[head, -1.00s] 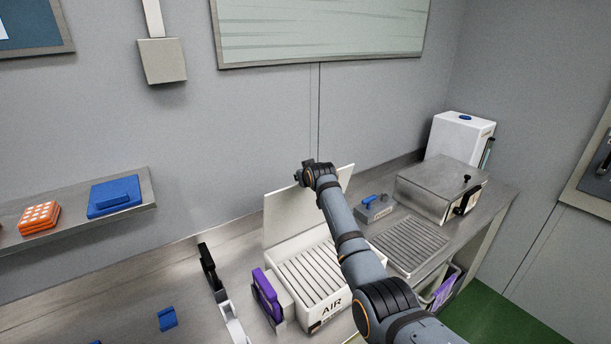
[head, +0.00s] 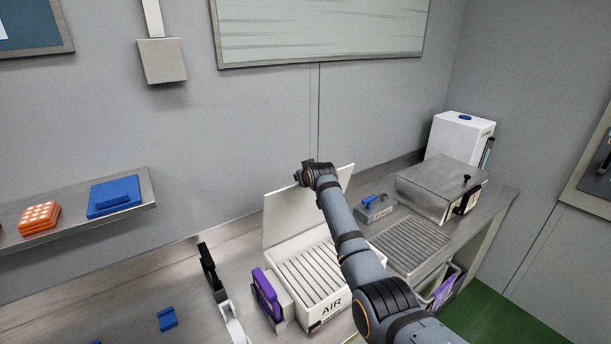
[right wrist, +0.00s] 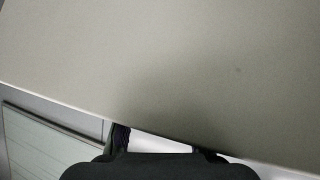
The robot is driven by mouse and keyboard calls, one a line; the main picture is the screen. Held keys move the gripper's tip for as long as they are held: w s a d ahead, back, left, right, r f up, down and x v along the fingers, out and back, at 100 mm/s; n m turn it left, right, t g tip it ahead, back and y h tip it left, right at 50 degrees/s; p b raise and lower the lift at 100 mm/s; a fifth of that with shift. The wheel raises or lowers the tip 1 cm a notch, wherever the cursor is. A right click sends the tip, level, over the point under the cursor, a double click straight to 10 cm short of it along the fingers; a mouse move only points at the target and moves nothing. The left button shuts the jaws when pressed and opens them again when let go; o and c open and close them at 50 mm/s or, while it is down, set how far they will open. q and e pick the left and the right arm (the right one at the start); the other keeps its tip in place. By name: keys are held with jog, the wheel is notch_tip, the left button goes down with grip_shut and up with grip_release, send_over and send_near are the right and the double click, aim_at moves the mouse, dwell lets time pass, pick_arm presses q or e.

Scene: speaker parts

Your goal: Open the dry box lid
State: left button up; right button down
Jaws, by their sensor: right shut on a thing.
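The dry box (head: 328,311) is a white box marked "AIR" on the bench, with a slatted inside showing. Its white lid (head: 284,219) stands raised, roughly upright, along the back edge of the box. My right gripper (head: 306,173) is at the top edge of the lid and shut on it. In the right wrist view the pale lid panel (right wrist: 170,70) fills most of the picture, with my right gripper's dark fingers (right wrist: 162,146) at its edge. The arm hides part of the lid and the box's right side. My left gripper is not in view.
A purple-faced block (head: 267,294) and a black-and-white item (head: 213,275) stand left of the box. To the right are a grey block with a blue handle (head: 374,208), a slatted plate (head: 410,244) and a metal box (head: 437,188). The wall is close behind.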

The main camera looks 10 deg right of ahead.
jog(key=shift+s+a+f, duration=0.1)
jog(key=shift+a+f, duration=0.2)
jog(key=shift+f, duration=0.4)
jog(key=c, duration=1.2)
grip_release()
jog(key=shift+o, duration=0.8)
jog(key=shift+s+a+r, duration=0.1)
jog(key=shift+a, duration=0.1)
jog(key=shift+r, duration=0.1)
jog(key=s+a+r+p, duration=0.2)
jog(key=s+r+p, duration=0.1)
jog(key=r+p, duration=0.6)
notch_tip(320, 180, up, 2)
jog(key=shift+s+a+r+p, duration=0.15)
jog(key=shift+s+r+p, duration=0.05)
jog(key=shift+r+p, duration=0.1)
jog(key=shift+f, duration=0.1)
